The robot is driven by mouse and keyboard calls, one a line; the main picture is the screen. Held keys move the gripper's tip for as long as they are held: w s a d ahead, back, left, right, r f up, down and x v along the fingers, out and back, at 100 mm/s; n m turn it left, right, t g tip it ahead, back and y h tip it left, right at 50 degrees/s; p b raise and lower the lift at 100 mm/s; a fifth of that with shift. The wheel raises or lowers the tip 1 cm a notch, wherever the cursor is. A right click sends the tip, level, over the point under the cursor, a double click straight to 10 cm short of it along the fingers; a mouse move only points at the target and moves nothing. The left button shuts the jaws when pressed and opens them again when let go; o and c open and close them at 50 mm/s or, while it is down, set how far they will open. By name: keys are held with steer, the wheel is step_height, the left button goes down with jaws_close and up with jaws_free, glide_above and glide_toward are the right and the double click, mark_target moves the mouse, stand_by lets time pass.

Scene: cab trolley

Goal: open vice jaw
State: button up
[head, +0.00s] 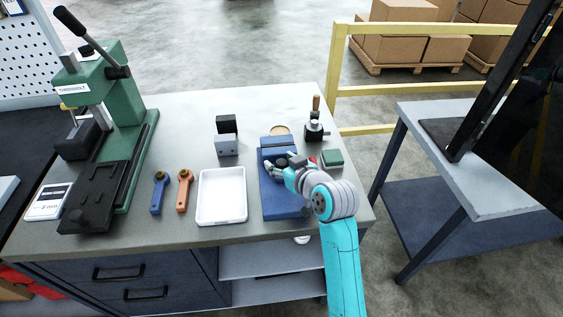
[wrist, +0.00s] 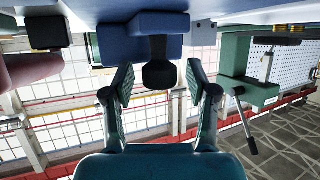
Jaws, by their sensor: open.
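The blue vice (head: 280,207) sits on the grey workbench, right of the white tray. My gripper (head: 275,167) is over the vice, reaching in from the right. In the wrist view the gripper (wrist: 160,86) is open, one finger on each side of a black knob (wrist: 158,74) that sticks out of the blue vice body (wrist: 140,47). The fingers look apart from the knob. In the head view my gripper and wrist hide part of the vice, and the jaw gap is hard to make out.
A white tray (head: 222,196), orange wrench (head: 184,190), blue wrench (head: 158,192) and grey block (head: 227,146) lie to the left. A green press (head: 122,95) stands far left. A green block (head: 332,158) and an upright wooden-handled tool (head: 315,125) stand close on the right.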

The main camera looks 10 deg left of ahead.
jaws_close()
steer(key=s, duration=0.2)
steer(key=s+d, duration=0.1)
steer(key=s, duration=0.2)
steer(key=s+d, duration=0.1)
steer(key=s, duration=0.2)
steer(key=shift+s+d, duration=0.2)
jaws_free()
